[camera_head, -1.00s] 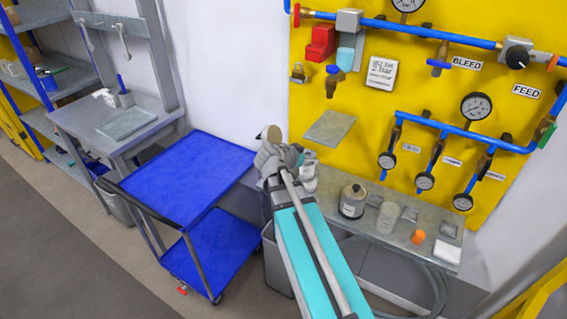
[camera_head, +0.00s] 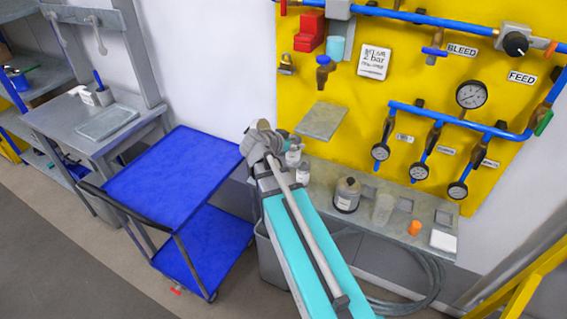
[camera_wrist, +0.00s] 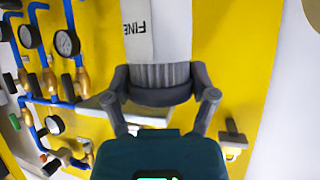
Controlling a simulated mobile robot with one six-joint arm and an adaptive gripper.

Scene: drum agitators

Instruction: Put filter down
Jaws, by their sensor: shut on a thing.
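My gripper (camera_wrist: 159,88) is shut on the filter (camera_wrist: 158,74) in the wrist view. The filter is a grey cylinder with a ribbed band between the fingers and a pale body marked "FINE" running out of the top of the picture. In the head view my gripper (camera_head: 263,143) is above the left end of the grey bench, near the right edge of the blue cart. Only a small part of the filter shows there; my gripper and arm hide most of it.
The grey bench (camera_head: 322,199) carries bottles, a dark-topped jar (camera_head: 347,195), a clear cup (camera_head: 383,209) and an orange piece (camera_head: 415,228). A small grey shelf (camera_head: 323,121) juts from the yellow panel (camera_head: 433,80). The blue cart top (camera_head: 172,176) is clear.

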